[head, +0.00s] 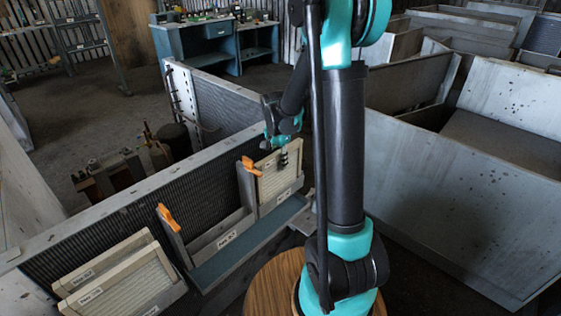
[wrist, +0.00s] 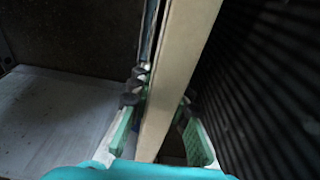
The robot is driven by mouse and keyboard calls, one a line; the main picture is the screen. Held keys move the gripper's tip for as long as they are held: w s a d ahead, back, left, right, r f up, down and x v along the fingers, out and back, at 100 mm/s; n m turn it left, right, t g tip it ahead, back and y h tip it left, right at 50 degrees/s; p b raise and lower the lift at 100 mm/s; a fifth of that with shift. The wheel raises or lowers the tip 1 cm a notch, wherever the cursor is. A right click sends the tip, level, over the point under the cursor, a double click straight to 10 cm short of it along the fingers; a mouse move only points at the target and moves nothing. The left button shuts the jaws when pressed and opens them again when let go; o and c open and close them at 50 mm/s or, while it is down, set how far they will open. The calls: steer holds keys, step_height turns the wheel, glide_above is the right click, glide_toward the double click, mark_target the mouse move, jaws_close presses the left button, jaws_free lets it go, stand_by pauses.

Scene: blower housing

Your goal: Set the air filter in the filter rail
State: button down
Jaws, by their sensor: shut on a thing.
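The air filter (head: 270,180), a cream-framed panel with a pleated face, stands upright in the right-hand labelled bay (head: 283,198) of the grey housing. My gripper (head: 284,156) is shut on its top edge at the right. In the wrist view the filter's pale edge (wrist: 178,70) runs between the green-padded fingers of my gripper (wrist: 160,115). An orange latch (head: 251,166) sits at the bay's left post. I cannot tell whether the filter's bottom edge is fully seated in the rail, as the bay front hides it.
Two more pale filters (head: 125,283) stand in the left bay. The middle bay (head: 222,236) looks empty, with another orange latch (head: 168,217) at its left. A ribbed dark wall (wrist: 265,80) is close to the filter's right side in the wrist view. Large grey bins (head: 455,205) stand at right.

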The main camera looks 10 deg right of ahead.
mark_target(279, 152)
steer(key=c, duration=0.9)
jaws_free()
steer(key=shift+o, duration=0.2)
steer(key=shift+r, duration=0.1)
steer(key=shift+s+a+r, duration=0.1)
steer(key=shift+a+r, duration=0.05)
steer(key=shift+r, duration=1.2)
steer(key=shift+s+a+r, duration=0.1)
steer(key=shift+a+r, duration=0.05)
steer(key=shift+r, duration=1.25)
steer(key=shift+s+a+r, duration=0.1)
steer(key=shift+a+r, duration=0.05)
steer(key=shift+r, duration=1.2)
steer(key=shift+s, duration=0.1)
